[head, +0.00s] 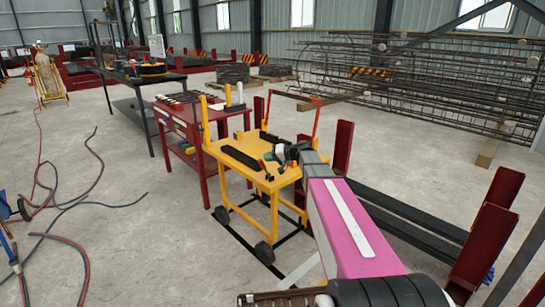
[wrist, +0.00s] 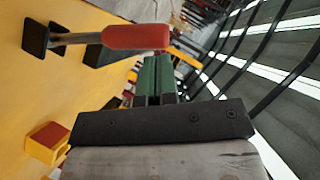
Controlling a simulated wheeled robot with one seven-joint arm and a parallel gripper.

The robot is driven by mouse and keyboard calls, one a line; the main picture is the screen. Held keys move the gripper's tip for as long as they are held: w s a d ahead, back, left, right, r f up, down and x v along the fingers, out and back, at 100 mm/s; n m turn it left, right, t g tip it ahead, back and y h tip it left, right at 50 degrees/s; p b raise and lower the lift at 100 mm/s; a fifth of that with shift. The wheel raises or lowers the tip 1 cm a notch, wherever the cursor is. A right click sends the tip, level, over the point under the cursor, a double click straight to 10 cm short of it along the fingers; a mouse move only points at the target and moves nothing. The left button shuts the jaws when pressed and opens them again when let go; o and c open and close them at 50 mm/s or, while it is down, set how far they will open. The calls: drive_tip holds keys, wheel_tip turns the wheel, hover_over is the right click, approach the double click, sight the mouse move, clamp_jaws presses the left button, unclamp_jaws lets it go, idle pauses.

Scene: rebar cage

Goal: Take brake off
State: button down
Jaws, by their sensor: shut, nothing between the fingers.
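A lever with a red grip (wrist: 137,36), a grey shaft and a square black base (wrist: 35,37) stands out from the yellow cart top in the wrist view. It looks like the brake handle; in the head view a small red piece (head: 268,158) shows beside my gripper. My gripper (wrist: 156,62) has green fingers shut together and empty. Its fingertips are close to the end of the red grip; I cannot tell whether they touch. In the head view my gripper (head: 280,153) is over the right part of the yellow cart (head: 235,157), partly hidden by my arm.
Rebar cages (head: 420,85) fill the back right. Hoses (head: 75,200) cross the left floor.

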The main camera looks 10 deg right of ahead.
drive_tip(key=shift+s+a+f+n, duration=0.15)
drive_tip(key=shift+s+a+n, duration=0.15)
drive_tip(key=shift+s+a, duration=0.1)
drive_tip(key=shift+a, duration=0.1)
idle(0.3)
